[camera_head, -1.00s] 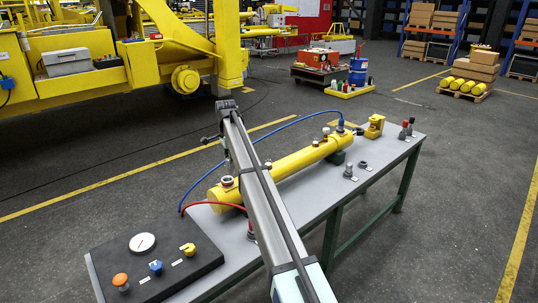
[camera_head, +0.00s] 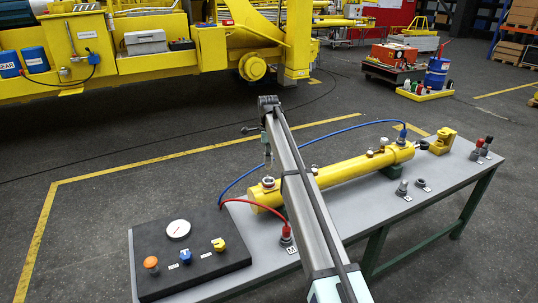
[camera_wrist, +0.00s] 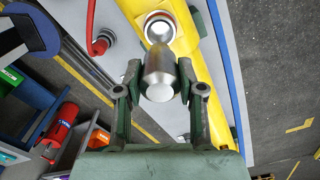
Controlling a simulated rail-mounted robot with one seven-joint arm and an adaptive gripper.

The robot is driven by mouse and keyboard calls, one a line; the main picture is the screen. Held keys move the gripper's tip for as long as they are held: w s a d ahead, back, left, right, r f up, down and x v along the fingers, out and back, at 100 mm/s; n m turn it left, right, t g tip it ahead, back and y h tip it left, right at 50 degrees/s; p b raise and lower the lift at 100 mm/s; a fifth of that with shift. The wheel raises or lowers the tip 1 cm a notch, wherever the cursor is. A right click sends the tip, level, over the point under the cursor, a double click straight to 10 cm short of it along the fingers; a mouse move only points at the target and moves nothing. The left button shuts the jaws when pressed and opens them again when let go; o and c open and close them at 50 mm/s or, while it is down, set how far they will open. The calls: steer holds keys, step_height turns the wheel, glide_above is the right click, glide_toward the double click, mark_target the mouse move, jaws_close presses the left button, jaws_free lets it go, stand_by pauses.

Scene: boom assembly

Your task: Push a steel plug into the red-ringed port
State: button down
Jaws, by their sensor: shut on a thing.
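My gripper (camera_wrist: 158,88) is shut on a steel plug (camera_wrist: 160,65), a smooth silver cylinder held between the two fingers in the wrist view. In the head view a port (camera_head: 268,183) stands at the cylinder's left end, below the end of my arm.
The yellow cylinder (camera_head: 345,170) lies on a grey bench (camera_head: 375,225). A red hose (camera_head: 258,202) and a blue hose (camera_head: 330,130) curve around it. A black control panel (camera_head: 205,272) is at left. Small grey fittings (camera_head: 402,188) stand on the bench at right.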

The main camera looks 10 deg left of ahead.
steer(key=shift+f+b, duration=1.3)
steer(key=shift+f, duration=2.7)
steer(key=c, duration=0.6)
jaws_free()
step_height(320, 180, up, 12)
steer(key=shift+r, duration=0.1)
